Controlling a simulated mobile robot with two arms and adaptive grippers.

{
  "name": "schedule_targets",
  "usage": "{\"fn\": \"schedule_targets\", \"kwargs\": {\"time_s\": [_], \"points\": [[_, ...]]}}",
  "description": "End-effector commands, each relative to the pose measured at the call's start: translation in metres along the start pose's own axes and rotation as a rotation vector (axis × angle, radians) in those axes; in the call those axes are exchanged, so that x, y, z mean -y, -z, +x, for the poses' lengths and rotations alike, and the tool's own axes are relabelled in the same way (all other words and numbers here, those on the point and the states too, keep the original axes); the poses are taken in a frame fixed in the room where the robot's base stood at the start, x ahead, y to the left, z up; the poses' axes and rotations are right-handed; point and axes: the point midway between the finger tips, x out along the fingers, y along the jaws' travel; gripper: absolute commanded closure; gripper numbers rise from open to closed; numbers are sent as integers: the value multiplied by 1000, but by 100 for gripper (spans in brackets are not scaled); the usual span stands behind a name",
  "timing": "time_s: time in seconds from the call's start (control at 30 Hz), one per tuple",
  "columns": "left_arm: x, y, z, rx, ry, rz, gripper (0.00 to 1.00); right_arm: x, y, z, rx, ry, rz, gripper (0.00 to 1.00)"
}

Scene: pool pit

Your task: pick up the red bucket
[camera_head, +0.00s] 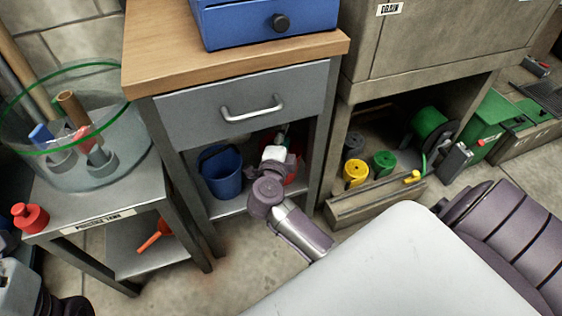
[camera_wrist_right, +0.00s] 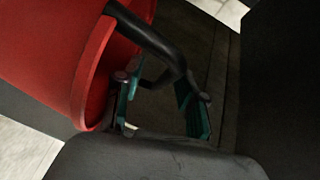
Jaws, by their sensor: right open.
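The red bucket (camera_head: 291,177) stands on the lower shelf of the grey workbench, mostly hidden behind my right wrist in the head view. In the right wrist view the bucket (camera_wrist_right: 60,50) fills the upper left, with its rim tilted in the picture. Its black handle (camera_wrist_right: 150,35) reaches across to the gripper. My right gripper (camera_wrist_right: 160,105) is open, with its teal-padded fingers apart at either side of the handle's bend; I cannot tell whether they touch it. In the head view this gripper (camera_head: 283,137) is inside the shelf opening, partly hidden. My left gripper is not in view.
A blue bucket (camera_head: 221,172) stands left of the red one on the same shelf. The drawer (camera_head: 240,104) is just above, and bench legs flank the opening. A glass tank (camera_head: 75,130) stands on the left table. Bare floor (camera_head: 235,250) lies in front.

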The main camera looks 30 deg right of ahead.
Motion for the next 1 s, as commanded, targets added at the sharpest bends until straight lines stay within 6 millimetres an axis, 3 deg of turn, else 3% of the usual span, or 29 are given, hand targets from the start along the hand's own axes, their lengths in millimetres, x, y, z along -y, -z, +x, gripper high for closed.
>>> {"fn": "schedule_targets", "kwargs": {"time_s": [0.27,0.5,1.0], "points": [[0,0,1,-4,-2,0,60,0,0,3,0,0,-2,61],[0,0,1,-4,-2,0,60,0,0,2,0,0,-1,100],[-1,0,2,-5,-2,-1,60,2,0,2,1,0,-1,100]]}}
